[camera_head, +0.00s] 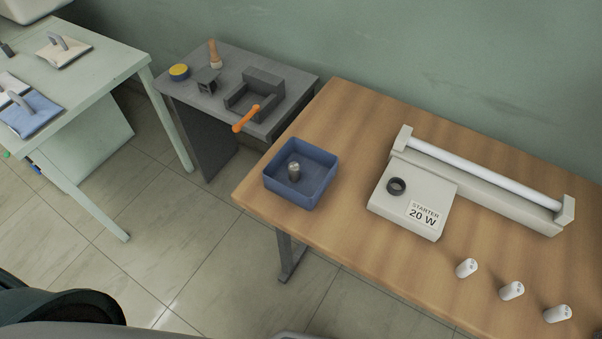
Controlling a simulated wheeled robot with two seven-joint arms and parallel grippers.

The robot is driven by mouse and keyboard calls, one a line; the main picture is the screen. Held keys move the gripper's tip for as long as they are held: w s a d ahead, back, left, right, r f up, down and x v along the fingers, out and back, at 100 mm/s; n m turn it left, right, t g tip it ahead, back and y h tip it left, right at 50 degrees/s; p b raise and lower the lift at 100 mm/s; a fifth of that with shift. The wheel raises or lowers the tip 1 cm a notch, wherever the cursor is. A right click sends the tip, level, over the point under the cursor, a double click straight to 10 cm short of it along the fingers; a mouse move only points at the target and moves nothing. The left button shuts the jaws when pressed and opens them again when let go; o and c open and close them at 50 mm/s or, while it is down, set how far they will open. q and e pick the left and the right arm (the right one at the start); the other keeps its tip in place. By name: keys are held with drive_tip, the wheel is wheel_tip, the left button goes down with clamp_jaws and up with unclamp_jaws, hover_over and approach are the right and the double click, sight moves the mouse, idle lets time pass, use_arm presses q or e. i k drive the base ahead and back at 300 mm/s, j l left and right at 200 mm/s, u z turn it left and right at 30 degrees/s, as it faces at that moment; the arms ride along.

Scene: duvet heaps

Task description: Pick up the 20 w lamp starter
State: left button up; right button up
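Three small white cylinders, which look like lamp starters, stand in a slanting row near the front right of the wooden table: a left one (466,268), a middle one (512,290) and a right one (558,313). Each has a small dark marking that is too small to read. A pale lamp fixture (480,193) holds a white tube (487,174). Its box has a dark round socket (396,186) and a label (424,214) reading "STARTER 20 W". A blue tray (322,193) holds a greyish metallic cylinder (294,171). Neither gripper shows.
The wooden table (345,120) has free room between tray and fixture. A grey bench (212,103) on the left bears a vise (262,82) with an orange handle. A pale table (104,62) at far left holds flat handled pads (30,116).

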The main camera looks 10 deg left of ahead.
sight(468, 266)
drive_tip(key=l+z, duration=0.15)
drive_tip(key=z, duration=1)
